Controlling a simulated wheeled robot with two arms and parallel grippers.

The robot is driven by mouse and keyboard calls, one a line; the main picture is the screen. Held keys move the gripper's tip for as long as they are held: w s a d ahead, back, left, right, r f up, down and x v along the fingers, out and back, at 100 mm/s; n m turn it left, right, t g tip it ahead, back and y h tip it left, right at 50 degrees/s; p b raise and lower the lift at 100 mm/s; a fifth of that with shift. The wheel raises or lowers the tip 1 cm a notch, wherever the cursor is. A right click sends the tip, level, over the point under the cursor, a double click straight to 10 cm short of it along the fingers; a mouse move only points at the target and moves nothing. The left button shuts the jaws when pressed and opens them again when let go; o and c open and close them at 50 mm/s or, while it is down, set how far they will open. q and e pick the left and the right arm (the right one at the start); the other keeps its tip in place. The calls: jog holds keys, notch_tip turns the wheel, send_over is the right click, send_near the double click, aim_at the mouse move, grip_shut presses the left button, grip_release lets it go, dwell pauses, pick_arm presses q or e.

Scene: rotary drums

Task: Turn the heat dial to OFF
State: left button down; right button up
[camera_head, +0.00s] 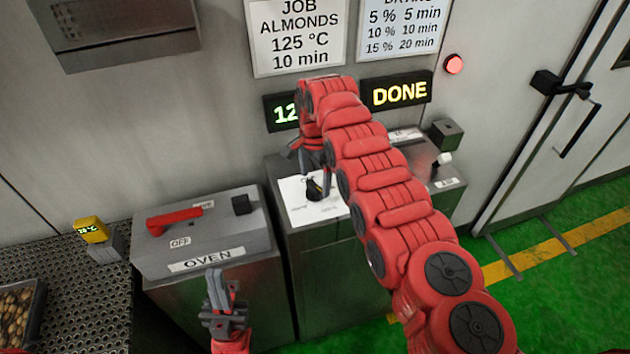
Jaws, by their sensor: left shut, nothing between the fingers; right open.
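The heat dial seems to be the black knob (314,191) on a white plate (300,211) on top of the middle cabinet. The small print around it is too blurred to read, so I cannot tell its setting. My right gripper (318,179) is open and points down at the knob, with a finger close beside it. I cannot tell whether the fingers touch it. My own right arm hides part of the plate. My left gripper (216,283) is shut and empty, low in front of the oven box (240,257).
The oven box carries a red lever (174,221) and a black knob (241,204). A right-hand box has a white switch (444,158). A display (400,92) reads DONE beside a lit red lamp (453,64). A tray of almonds (20,312) is at lower left.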

jog(key=shift+f, duration=0.8)
jog(key=c, duration=1.3)
